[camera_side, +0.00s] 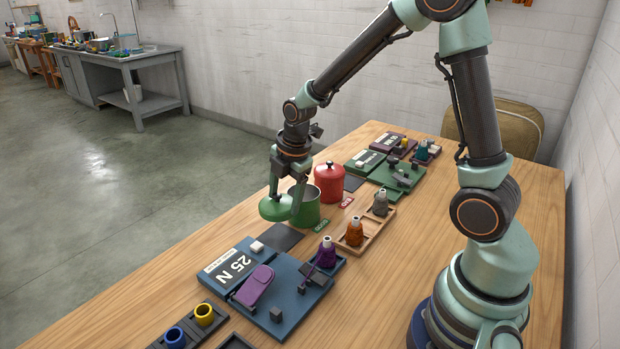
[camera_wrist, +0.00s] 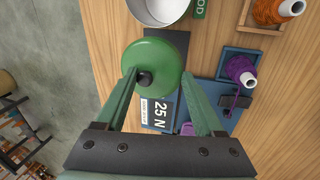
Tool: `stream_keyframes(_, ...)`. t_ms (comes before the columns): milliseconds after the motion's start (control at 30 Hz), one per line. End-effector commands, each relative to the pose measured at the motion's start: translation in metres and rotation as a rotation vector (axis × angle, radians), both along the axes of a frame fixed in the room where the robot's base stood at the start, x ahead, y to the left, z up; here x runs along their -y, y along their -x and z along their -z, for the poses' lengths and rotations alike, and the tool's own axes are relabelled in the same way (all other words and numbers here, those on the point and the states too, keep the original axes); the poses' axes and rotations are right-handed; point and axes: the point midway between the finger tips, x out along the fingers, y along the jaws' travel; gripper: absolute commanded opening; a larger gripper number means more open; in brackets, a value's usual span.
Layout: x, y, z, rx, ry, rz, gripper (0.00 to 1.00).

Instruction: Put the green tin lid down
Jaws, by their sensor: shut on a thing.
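The green tin lid (camera_side: 273,210) is a round green disc with a small black knob; it also shows in the wrist view (camera_wrist: 165,62). The lid is held in the air, apparently clear of the table. The open green tin (camera_side: 311,208) stands just right of the lid in the side view. A dark flat pad (camera_side: 282,237) lies on the table in front of the tin and partly shows beneath the lid.
A red lidded tin (camera_side: 328,180) stands behind the green tin. A wooden tray with an orange skein (camera_side: 354,233) is to the right. A blue board marked 25 N (camera_side: 232,264) with a purple item lies in front. Bare wood lies left of the pad.

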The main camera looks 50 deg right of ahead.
Motion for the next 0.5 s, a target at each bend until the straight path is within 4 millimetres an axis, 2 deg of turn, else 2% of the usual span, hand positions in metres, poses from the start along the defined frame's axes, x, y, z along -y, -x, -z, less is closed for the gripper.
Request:
stream_keyframes(33, 0.0, 0.001, 0.013, -0.008, 0.0, 0.0, 0.0)
stream_keyframes(100, 0.0, 0.001, 0.026, -0.006, 0.0, 0.0, 0.0)
stream_keyframes(367, 0.0, 0.0, 0.049, -0.002, 0.0, 0.001, 0.0)
stream_keyframes(500, 0.0, 0.001, 0.068, -0.004, 0.0, 0.001, 0.0)
